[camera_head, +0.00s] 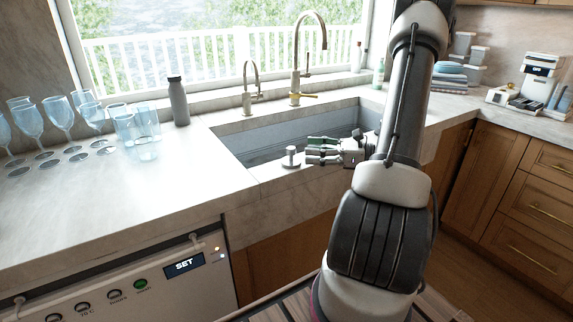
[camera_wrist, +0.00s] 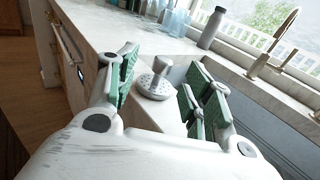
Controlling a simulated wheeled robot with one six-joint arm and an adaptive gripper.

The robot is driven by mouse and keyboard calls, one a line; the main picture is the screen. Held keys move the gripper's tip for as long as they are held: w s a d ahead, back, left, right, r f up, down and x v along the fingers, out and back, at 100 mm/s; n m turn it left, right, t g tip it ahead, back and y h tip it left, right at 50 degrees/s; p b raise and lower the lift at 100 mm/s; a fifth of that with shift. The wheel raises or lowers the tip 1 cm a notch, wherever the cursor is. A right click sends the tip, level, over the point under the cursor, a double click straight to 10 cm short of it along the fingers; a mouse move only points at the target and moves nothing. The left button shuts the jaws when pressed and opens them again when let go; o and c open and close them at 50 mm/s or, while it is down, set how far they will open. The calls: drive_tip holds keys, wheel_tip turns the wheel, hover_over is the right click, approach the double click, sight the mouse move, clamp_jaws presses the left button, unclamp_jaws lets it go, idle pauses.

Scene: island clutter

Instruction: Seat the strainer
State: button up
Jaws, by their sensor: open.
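The strainer (camera_head: 290,157), a small metal disc with an upright knob, sits on the front ledge of the sink (camera_head: 240,143). In the wrist view the strainer (camera_wrist: 154,86) lies between and just ahead of the spread green-padded fingers. My gripper (camera_head: 312,151) is open and reaches left, low over the sink's front edge, with its tips close to the strainer. The wrist view also shows my gripper (camera_wrist: 162,78) empty; I cannot tell whether a finger touches the strainer. The sink's drain is hidden behind the front wall and my arm.
Stemmed glasses (camera_head: 60,115) and tumblers (camera_head: 146,120) stand on the left counter. A grey bottle (camera_head: 179,101) stands left of the sink. A small tap (camera_head: 247,90) and a tall tap (camera_head: 296,70) rise behind the basin. The counter just left of the sink is clear.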

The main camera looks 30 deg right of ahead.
sight(291, 148)
drive_tip(key=shift+m+t, duration=0.5)
drive_tip(key=x, duration=0.4)
drive_tip(key=f+x, duration=0.1)
drive_tip(key=x, duration=0.2)
drive_tip(key=shift+w, duration=0.2)
drive_tip(key=c, duration=1.1)
